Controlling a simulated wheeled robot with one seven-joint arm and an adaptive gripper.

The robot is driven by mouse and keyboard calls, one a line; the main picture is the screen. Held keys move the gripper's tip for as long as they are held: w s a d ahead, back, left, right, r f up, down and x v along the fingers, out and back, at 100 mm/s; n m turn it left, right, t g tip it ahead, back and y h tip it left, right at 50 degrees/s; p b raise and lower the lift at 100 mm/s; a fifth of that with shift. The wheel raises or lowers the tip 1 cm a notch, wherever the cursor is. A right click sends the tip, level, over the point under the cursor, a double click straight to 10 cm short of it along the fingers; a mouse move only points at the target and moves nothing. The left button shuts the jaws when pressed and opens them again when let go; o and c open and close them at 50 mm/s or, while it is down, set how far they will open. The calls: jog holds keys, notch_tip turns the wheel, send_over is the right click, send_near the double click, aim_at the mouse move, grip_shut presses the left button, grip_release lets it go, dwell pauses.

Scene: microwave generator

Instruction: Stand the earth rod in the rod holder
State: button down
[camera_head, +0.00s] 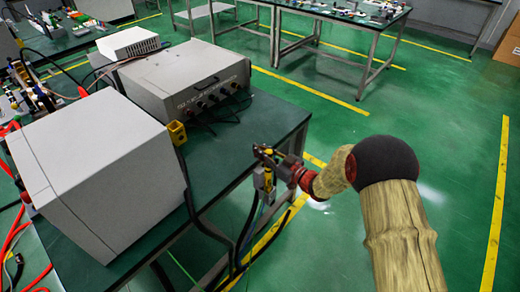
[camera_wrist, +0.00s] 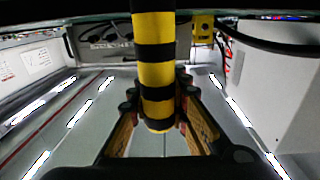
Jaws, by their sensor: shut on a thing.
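The earth rod, with yellow and black bands, shows large in the wrist view (camera_wrist: 155,72) and small in the head view (camera_head: 268,180). My gripper (camera_head: 265,152) is shut on it near one end; in the wrist view the fingers (camera_wrist: 160,118) lie on both sides of that end. The rod hangs roughly upright by the right edge of the table; its far end is cut off in the wrist view. A small yellow block (camera_head: 177,132), which looks like the rod holder, stands beside the white cabinet, apart from the rod. It also shows in the wrist view (camera_wrist: 203,28).
The large white cabinet (camera_head: 95,175) stands left of the yellow block. A grey box with front knobs (camera_head: 185,80) stands behind it. Dark cables (camera_head: 210,225) hang over the table's front edge. The green table top (camera_head: 228,150) is clear between block and gripper.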

jog(key=c, duration=1.6)
grip_release()
jog(key=v, duration=1.2)
jog(key=shift+f, duration=0.1)
